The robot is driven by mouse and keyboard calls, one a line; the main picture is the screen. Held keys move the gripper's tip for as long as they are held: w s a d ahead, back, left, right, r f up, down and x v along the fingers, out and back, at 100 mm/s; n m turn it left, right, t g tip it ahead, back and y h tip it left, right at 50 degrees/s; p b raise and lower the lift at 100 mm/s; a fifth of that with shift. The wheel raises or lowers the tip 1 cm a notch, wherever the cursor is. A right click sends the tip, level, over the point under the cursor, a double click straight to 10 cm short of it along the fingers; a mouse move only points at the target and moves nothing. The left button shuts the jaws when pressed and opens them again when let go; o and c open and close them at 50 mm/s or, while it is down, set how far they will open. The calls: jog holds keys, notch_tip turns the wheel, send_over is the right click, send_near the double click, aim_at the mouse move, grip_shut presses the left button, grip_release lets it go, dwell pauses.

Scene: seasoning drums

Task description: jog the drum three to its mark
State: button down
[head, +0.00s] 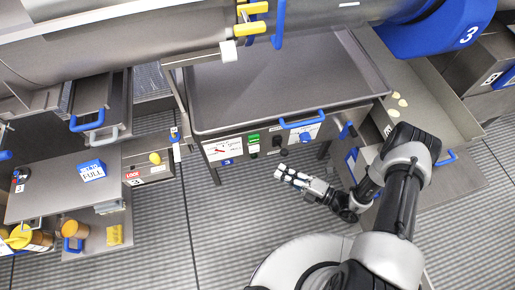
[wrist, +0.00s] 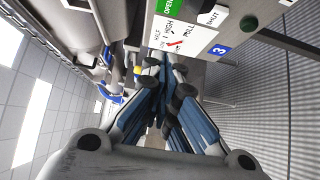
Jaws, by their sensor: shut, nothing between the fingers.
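The drum three is taken to be the large grey cylinder (head: 150,42) across the top of the head view, with a blue end (head: 440,28) marked 3. Yellow handles (head: 252,18) and a white block (head: 228,50) sit on it. I cannot make out its mark. Below it, a front panel carries a green label (head: 254,138), dark controls (head: 278,141) and a blue 3 tag (head: 228,162). My gripper (head: 281,172) is shut and empty, in front of and below this panel. In the wrist view its fingers (wrist: 170,78) come together beside the white gauge label (wrist: 178,34).
At left stand a table (head: 60,190) with a blue FULL sign (head: 91,170) and a shelf with yellow-lidded jars (head: 22,236). The floor (head: 225,220) left of my gripper is clear.

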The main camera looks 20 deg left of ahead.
aim_at(254, 138)
jog(key=shift+a, duration=0.1)
jog(key=w+b+x, duration=0.1)
jog(key=w+x, duration=0.1)
jog(key=x, duration=1)
jog(key=shift+w, duration=0.45)
